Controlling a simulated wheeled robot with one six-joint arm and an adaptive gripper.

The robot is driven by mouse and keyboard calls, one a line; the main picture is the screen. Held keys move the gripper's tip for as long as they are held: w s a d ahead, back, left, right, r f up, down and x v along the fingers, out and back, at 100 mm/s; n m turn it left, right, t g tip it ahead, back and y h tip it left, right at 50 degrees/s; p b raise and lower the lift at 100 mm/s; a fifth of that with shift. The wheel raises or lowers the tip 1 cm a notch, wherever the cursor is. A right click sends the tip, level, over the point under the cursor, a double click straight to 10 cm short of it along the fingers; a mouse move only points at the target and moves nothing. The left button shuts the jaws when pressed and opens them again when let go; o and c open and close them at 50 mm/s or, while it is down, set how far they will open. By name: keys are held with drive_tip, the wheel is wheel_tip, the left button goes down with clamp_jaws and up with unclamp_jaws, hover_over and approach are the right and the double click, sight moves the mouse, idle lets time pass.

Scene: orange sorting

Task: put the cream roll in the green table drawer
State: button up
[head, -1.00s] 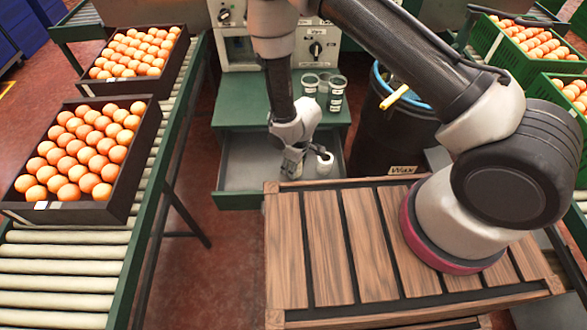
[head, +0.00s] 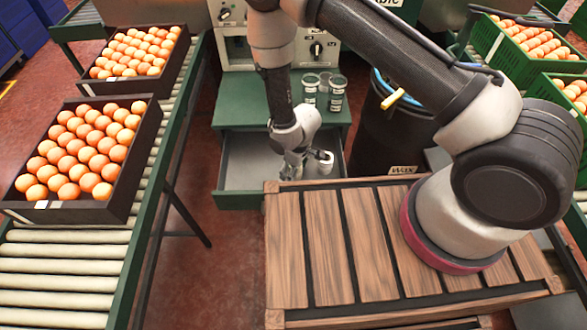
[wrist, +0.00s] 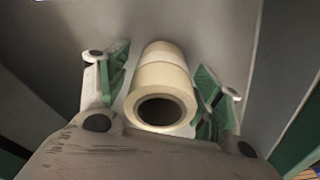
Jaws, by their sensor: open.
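The green table (head: 240,105) has its drawer (head: 240,165) pulled out, with a pale grey inside. The cream roll (head: 318,166) is inside the drawer's outline at the right. My gripper (head: 296,160) is low over the drawer, right at the roll. In the wrist view, the cream roll (wrist: 163,72) lies between the two green-padded fingers of my gripper (wrist: 163,85), its dark hole facing the camera. The fingers are open, with a gap at the left of the roll; contact on the right is unclear. The drawer floor (wrist: 215,35) shows behind it.
Several small jars (head: 336,95) stand on the tabletop, behind the drawer. A dark bin (head: 390,140) is to the right. A wooden slatted crate top (head: 320,240) lies in front. A roller conveyor (head: 60,265) with orange crates (head: 125,195) runs along the left.

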drive_tip(key=r, duration=0.8)
drive_tip(key=s+d+r, duration=0.1)
drive_tip(key=r, duration=0.3)
drive_tip(key=shift+d, duration=0.1)
drive_tip(key=w+d+r+m+t, duration=0.1)
drive_tip(key=w+d+r+m, duration=0.1)
drive_tip(key=d+r, duration=0.5)
drive_tip(key=w+d+r+m, duration=0.1)
drive_tip(key=d+r, duration=0.3)
drive_tip(key=r, duration=0.8)
drive_tip(key=w+d+r+m+t, duration=0.1)
drive_tip(key=w+d+r+m, duration=0.1)
drive_tip(key=d+r, duration=0.5)
drive_tip(key=s+d+r+m, duration=0.2)
drive_tip(key=s+d+r, duration=0.2)
drive_tip(key=r, duration=0.3)
drive_tip(key=s+d+r+m, duration=0.1)
drive_tip(key=s+d+r, duration=0.3)
drive_tip(key=r, duration=0.2)
drive_tip(key=s+d+r+m, duration=0.1)
drive_tip(key=s+d+r, duration=0.1)
drive_tip(key=s, duration=0.4)
drive_tip(key=s+d+r+m+t+h, duration=0.1)
drive_tip(key=s+d+r, duration=0.2)
drive_tip(key=s, duration=0.3)
drive_tip(key=shift+r+m, duration=0.25)
drive_tip(key=shift+m, duration=0.15)
